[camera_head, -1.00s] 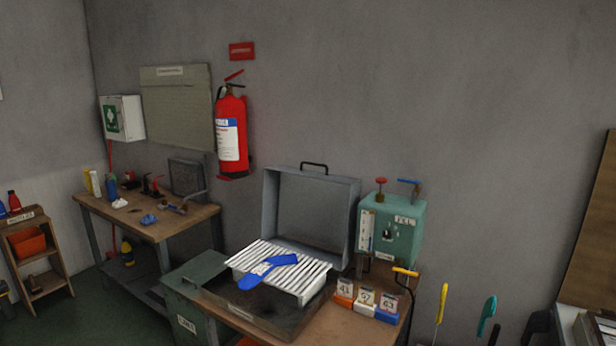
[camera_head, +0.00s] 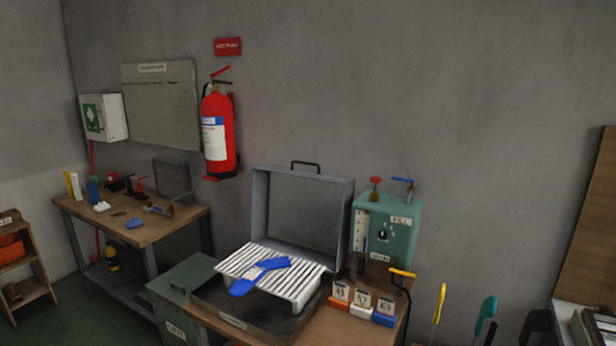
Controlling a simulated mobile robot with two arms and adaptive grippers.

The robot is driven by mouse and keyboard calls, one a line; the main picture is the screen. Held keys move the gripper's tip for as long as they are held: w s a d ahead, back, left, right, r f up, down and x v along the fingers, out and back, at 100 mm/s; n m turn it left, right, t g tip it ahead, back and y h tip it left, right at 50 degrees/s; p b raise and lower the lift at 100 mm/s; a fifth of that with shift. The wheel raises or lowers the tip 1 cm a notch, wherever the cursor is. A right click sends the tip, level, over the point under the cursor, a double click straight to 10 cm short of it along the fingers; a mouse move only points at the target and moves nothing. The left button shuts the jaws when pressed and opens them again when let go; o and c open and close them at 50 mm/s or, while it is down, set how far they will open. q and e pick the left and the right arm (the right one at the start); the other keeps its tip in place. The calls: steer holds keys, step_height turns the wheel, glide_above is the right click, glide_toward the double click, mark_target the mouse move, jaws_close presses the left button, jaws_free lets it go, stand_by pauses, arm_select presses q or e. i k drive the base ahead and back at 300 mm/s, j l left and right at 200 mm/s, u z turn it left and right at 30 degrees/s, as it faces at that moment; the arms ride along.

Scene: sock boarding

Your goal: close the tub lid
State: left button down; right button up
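The grey metal tub (camera_head: 232,322) sits on the wooden bench in the lower middle of the head view. Its lid (camera_head: 303,213) stands open and upright at the back, with a dark handle (camera_head: 305,164) on its top edge. A white slatted rack (camera_head: 238,262) rests over the tub, and a blue sock-shaped piece (camera_head: 243,286) lies on the slats. Neither of my grippers is in view.
A green control box (camera_head: 398,232) with red and blue valve handles stands right of the lid. Numbered blocks (camera_head: 361,307) sit at the bench's right front. A green bin (camera_head: 180,290) stands left of the tub. A fire extinguisher (camera_head: 218,133) hangs on the wall.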

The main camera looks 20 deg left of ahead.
mark_target(261, 178)
steer(key=i+j+z, duration=0.15)
steer(key=j+z, duration=0.25)
steer(key=j, duration=0.5)
steer(key=j+z, duration=0.35)
steer(key=j, duration=0.55)
